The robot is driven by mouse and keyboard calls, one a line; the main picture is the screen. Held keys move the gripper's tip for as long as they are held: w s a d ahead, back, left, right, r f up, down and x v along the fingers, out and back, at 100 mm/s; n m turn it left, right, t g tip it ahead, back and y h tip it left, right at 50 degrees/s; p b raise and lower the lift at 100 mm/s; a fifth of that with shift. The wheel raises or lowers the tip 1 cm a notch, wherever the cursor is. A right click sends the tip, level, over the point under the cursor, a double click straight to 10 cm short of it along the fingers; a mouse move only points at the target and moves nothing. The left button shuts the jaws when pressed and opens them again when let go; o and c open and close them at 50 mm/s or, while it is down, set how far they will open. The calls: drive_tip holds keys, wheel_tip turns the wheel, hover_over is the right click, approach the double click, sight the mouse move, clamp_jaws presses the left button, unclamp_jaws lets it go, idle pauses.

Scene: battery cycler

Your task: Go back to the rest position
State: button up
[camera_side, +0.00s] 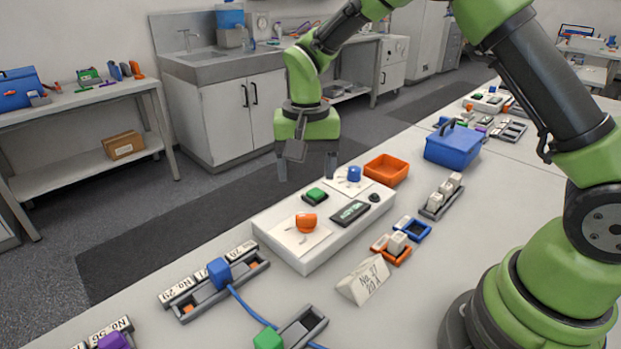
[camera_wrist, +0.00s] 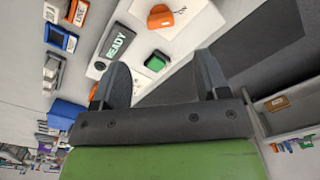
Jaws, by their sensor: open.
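My gripper (camera_side: 304,170) hangs in the air above the far left side of the white cycler box (camera_side: 318,258), fingers pointing down. Its two fingers are spread apart with nothing between them. In the wrist view my gripper (camera_wrist: 160,80) also shows open and empty. The box carries an orange knob (camera_side: 306,222), a green button (camera_side: 315,195), a blue knob (camera_side: 354,174) and a dark display (camera_side: 350,212). The gripper touches nothing that I can see.
A blue toolbox (camera_side: 453,146) and an orange bin (camera_side: 386,170) stand behind the box. A grey holder with a blue clip (camera_side: 219,272) and cable lies in front. A paper sign (camera_side: 363,280) and small trays with cells (camera_side: 398,244) stand to the right.

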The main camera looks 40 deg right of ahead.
drive_tip(key=s+r+n+t+y, duration=0.1)
drive_tip(key=s+r+t, duration=0.1)
drive_tip(key=s+r, duration=0.4)
drive_tip(key=s+r+n+t, duration=0.15)
drive_tip(key=s+r, duration=0.25)
drive_tip(key=r, duration=0.4)
drive_tip(key=s+r+n+t+y, duration=0.1)
drive_tip(key=s+r+t, duration=0.1)
drive_tip(key=s, duration=0.9)
drive_tip(key=shift+s+d+n+t, duration=0.25)
drive_tip(key=shift+n+t, duration=0.1)
drive_tip(key=shift+t, duration=0.5)
